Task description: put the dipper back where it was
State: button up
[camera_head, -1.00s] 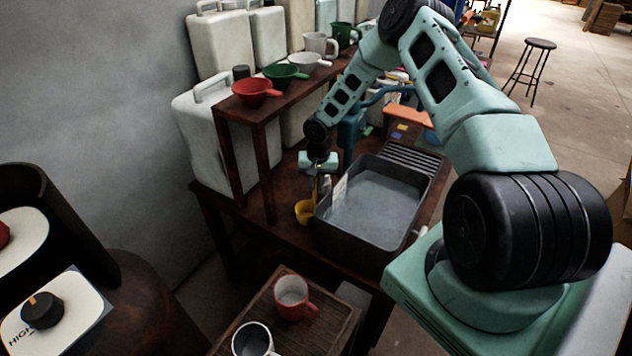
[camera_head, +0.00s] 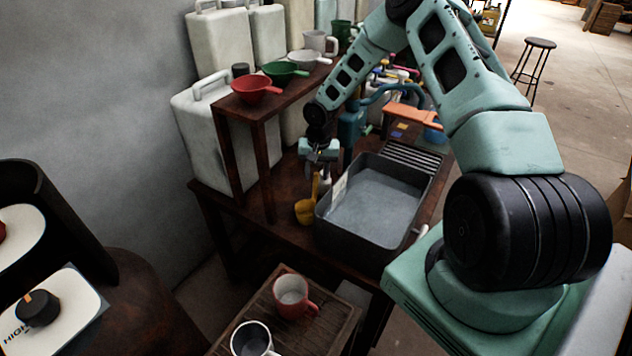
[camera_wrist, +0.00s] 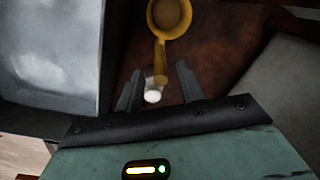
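The yellow dipper (camera_head: 305,211) stands on the brown table beside the left wall of the grey vat, its handle pointing up toward my gripper (camera_head: 321,178). In the wrist view the dipper's round cup (camera_wrist: 169,14) is at the top, and its handle runs down toward the gap between my fingers (camera_wrist: 158,86). The fingers are apart, with clear space on both sides of the handle end. A small pale round spot shows near the handle's end; I cannot tell what it is. The grey vat (camera_head: 335,228) holds greyish liquid.
A wooden shelf (camera_head: 262,112) on the left carries a red dipper (camera_head: 256,88), a green dipper (camera_head: 285,73), a white dipper (camera_head: 307,60) and mugs. White jugs (camera_head: 200,125) stand behind it. A blue tap (camera_head: 352,125) rises behind the vat. Two mugs stand on a low crate in front.

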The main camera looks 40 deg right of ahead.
notch_tip(320, 180, up, 7)
jog(key=shift+s+d+r+b, duration=0.15)
jog(key=shift+b, duration=0.4)
jog(key=shift+r, duration=0.35)
jog(key=s+a+r+n, duration=0.2)
jog(key=s+a+r, duration=0.15)
jog(key=a, duration=0.35)
jog(key=s+a+r+n, duration=0.2)
jog(key=a+r, duration=0.2)
jog(key=a, duration=0.2)
jog(key=s+a+r+n, duration=0.3)
jog(key=a, duration=0.4)
jog(key=s+a+r+n, duration=0.2)
jog(key=s+a, duration=0.2)
jog(key=s, duration=0.4)
jog(key=s+a+r+n, duration=0.2)
jog(key=s+a+n, duration=0.1)
jog(key=s, duration=0.5)
jog(key=s+a+r+n, duration=0.3)
jog(key=s+a, duration=0.1)
jog(key=s, duration=0.4)
jog(key=shift+s+a, duration=0.35)
jog(key=shift+s, duration=0.05)
jog(key=shift+r, duration=0.1)
